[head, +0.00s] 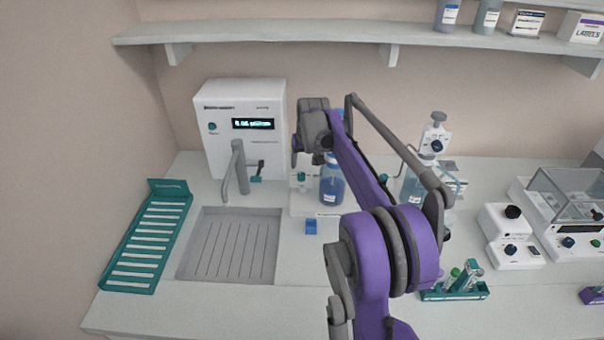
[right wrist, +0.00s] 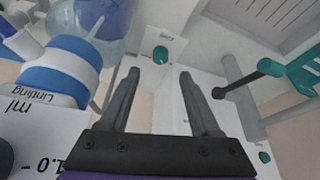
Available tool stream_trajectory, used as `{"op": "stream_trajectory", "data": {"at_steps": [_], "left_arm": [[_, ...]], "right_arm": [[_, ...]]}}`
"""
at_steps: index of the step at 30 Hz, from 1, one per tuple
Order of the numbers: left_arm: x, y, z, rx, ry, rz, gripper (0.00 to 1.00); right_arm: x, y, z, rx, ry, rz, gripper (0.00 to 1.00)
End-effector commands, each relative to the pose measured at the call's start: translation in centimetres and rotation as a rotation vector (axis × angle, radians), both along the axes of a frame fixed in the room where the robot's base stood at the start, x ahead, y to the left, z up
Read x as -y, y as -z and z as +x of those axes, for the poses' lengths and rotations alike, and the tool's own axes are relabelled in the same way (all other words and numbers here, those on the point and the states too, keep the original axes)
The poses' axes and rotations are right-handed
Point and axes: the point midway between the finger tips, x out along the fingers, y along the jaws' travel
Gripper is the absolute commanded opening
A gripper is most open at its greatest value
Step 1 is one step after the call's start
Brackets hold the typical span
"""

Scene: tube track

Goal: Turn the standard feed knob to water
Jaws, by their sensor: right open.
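A small teal knob (head: 301,177) sits on a low white unit beside the blue bottle in the head view. In the right wrist view a teal knob (right wrist: 160,54) with a small label shows on a white face, beyond and between my fingertips. I cannot read its label or setting clearly. My right gripper (head: 308,145) is above and in front of the white unit in the head view. Its fingers are open and empty in the right wrist view (right wrist: 158,75), apart from the knob. My left gripper is not in view.
A bottle of blue liquid (head: 332,188) stands right of the knob. A white machine (head: 220,150) with a lit display, a grey tap (head: 240,170) and a sink (head: 228,245) are left. A tube rack (head: 455,293) is at front right. The shelf (head: 330,32) runs above.

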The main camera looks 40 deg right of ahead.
Motion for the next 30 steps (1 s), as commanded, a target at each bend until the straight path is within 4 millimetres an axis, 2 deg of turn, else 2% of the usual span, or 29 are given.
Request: {"op": "stream_trajectory", "data": {"at_steps": [1,6,12,24,30], "left_arm": [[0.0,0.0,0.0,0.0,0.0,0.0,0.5],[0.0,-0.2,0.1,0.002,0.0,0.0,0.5],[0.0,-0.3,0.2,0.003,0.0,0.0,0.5],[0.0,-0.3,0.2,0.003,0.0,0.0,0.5],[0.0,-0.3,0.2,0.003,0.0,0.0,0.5]], "right_arm": [[0.2,1.2,0.4,0.0,-0.001,0.0,0.64],[0.7,4.1,1.6,0.001,-0.001,-0.001,0.64],[1.1,6.3,2.4,0.0,0.0,0.0,0.64],[1.2,7.0,2.6,0.0,0.0,0.0,0.64],[1.2,7.0,2.6,0.0,0.0,0.0,0.28]]}}
